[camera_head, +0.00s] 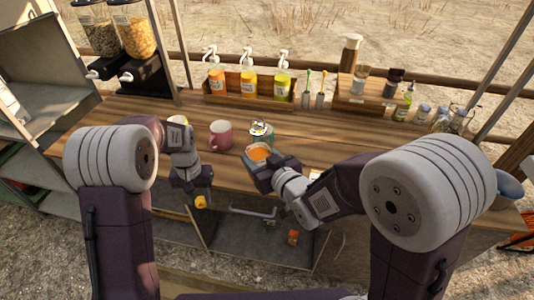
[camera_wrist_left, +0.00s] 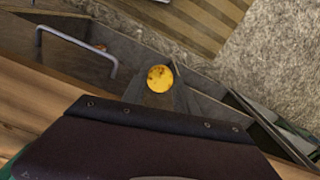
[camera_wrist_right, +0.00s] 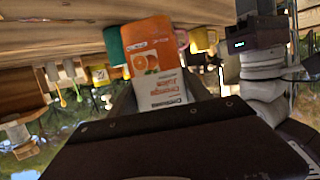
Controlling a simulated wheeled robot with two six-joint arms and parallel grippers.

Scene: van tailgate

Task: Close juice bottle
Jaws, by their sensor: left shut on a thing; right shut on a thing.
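The juice bottle (camera_head: 259,152) has an orange body, and its orange juice label shows in the right wrist view (camera_wrist_right: 155,65). My right gripper (camera_head: 263,166) is shut on the bottle, over the counter near its front edge; the bottle's neck is hard to make out. My left gripper (camera_head: 197,195) is shut on a round yellow-orange cap (camera_head: 200,202), in front of the counter edge and below its top. The cap also shows between the fingertips in the left wrist view (camera_wrist_left: 159,78). The cap and the bottle are well apart, with the cap to the left.
Pump bottles (camera_head: 248,86) stand in a wooden rack at the back. An open drawer (camera_head: 250,238) with a metal handle lies below the grippers.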

